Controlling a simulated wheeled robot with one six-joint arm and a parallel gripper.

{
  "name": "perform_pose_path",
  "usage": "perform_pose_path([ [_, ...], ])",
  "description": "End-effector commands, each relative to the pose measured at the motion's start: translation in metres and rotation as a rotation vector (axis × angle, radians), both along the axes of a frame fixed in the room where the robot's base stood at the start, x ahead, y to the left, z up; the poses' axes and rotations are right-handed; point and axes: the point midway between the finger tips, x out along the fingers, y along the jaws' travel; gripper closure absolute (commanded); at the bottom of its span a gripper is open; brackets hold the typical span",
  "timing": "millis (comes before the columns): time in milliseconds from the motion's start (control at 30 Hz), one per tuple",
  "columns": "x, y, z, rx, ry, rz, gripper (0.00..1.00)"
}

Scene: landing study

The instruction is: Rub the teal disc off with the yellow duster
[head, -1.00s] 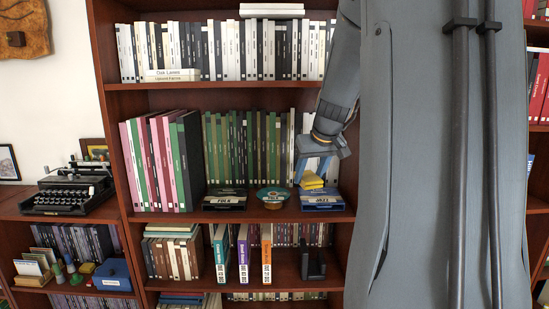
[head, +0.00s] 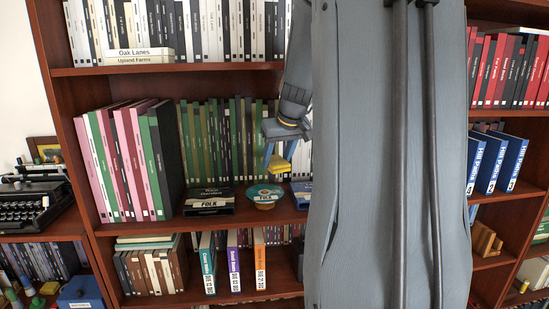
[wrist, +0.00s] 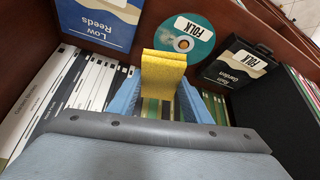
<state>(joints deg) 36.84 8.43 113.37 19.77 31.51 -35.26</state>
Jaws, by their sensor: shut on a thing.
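My gripper (head: 281,152) is shut on the yellow duster (head: 279,163) and holds it above the middle shelf, in front of the green book spines. In the wrist view the duster (wrist: 163,68) sits between my blue fingers. The teal disc (head: 264,192), with a white FOLK label, lies on the shelf below the duster and slightly left of it.
A black FOLK box (head: 209,202) stands left of the disc. A blue box (head: 301,194) stands to its right, partly hidden by my body; it shows in the wrist view (wrist: 104,20). Books (head: 219,140) stand behind, and an upper shelf (head: 170,69) runs above my gripper.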

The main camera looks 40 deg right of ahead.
Motion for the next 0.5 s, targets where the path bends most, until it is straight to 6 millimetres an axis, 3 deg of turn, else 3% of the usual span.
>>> perform_pose_path([
  [500, 0.001, 0.001, -0.049, 0.000, 0.000, 0.002, 0.80],
])
